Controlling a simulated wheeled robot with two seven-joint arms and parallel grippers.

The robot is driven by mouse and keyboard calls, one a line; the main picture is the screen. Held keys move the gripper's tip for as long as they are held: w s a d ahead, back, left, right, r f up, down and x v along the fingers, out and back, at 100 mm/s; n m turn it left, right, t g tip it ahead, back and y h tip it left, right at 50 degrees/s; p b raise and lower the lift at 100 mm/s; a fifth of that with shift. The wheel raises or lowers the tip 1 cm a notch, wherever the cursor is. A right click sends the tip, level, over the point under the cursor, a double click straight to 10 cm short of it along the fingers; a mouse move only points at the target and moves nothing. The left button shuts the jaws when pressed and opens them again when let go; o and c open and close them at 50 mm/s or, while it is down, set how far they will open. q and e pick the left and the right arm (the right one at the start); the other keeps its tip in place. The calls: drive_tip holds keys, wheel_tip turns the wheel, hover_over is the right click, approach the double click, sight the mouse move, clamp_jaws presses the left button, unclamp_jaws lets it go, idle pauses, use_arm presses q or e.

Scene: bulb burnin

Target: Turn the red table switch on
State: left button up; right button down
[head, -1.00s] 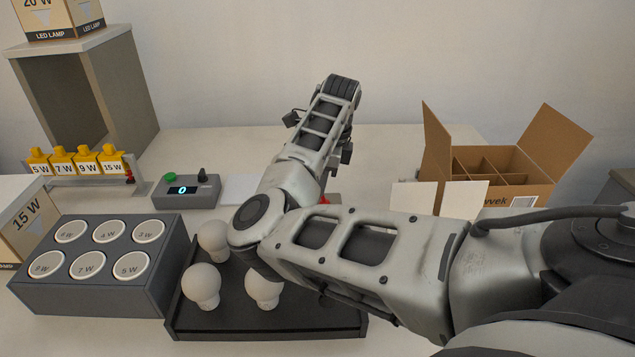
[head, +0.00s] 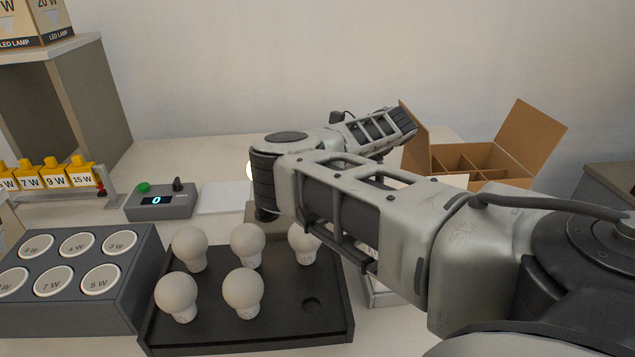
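I cannot make out the red table switch; my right arm covers the middle of the table. A small glowing, warm-white rounded shape (head: 250,170) shows at the left edge of that arm, mostly hidden. A grey-brown block (head: 251,213) shows partly below it. My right arm comes in from the right, bends above the table behind the bulb tray, and its far part points back to the right. Its fingers are hidden, so I cannot see what they touch. My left gripper is out of the picture.
A black tray (head: 322,331) holds several white bulbs (head: 243,290). A grey box with round wattage lids (head: 128,300) stands left. Behind are a display unit reading 0 (head: 165,204), a white sheet (head: 224,198), yellow wattage tags (head: 55,177) and an open carton (head: 530,150).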

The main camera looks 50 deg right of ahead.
drive_tip(key=shift+d, duration=0.1)
idle(0.3)
drive_tip(key=c, duration=1.3)
unclamp_jaws()
drive_tip(key=shift+c, duration=0.2)
